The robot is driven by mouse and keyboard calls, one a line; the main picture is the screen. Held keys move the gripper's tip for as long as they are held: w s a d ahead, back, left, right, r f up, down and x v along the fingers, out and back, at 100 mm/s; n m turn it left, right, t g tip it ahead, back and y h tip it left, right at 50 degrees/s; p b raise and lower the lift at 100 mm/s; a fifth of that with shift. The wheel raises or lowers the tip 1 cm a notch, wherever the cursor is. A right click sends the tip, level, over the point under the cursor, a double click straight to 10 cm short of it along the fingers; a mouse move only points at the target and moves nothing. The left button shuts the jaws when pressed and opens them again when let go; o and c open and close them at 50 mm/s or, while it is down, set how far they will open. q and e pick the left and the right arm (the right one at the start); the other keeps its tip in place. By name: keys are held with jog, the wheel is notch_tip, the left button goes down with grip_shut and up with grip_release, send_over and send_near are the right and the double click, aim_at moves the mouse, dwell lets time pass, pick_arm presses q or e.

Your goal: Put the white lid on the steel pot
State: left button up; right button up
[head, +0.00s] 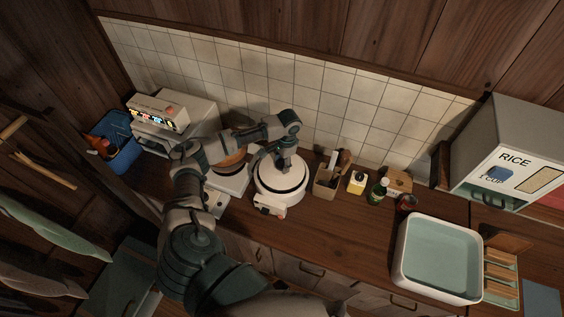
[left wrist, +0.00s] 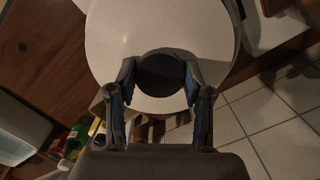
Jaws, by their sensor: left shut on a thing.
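My left gripper (head: 283,153) is shut on the dark round knob (left wrist: 160,72) of the white lid (left wrist: 112,38). In the head view the lid (head: 267,172) is at the white round cooker (head: 268,201), with a dark ring showing around its front edge. I cannot tell whether the lid rests on the cooker or hangs just above it. A round vessel with a brownish inside (head: 232,159), perhaps the steel pot, stands just left on a white hob (head: 227,181), partly hidden by my arm. My right gripper is not in view.
Right of the cooker stand a utensil box (head: 325,181), a yellow container (head: 356,183), a green bottle (head: 378,191) and a dark red jar (head: 405,204). A pale basin (head: 438,258) and a rice dispenser (head: 508,155) are farther right. The counter front is clear. The tiled wall rises behind.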

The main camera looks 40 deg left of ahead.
pick_arm(q)
jog(key=o, duration=1.3)
jog(key=shift+f, duration=0.1)
jog(key=shift+o, duration=0.2)
jog(key=shift+r, duration=0.3)
notch_tip(320, 180, up, 11)
jog(key=w, duration=0.1)
jog(key=shift+w+d, duration=0.2)
jog(key=shift+w, duration=0.05)
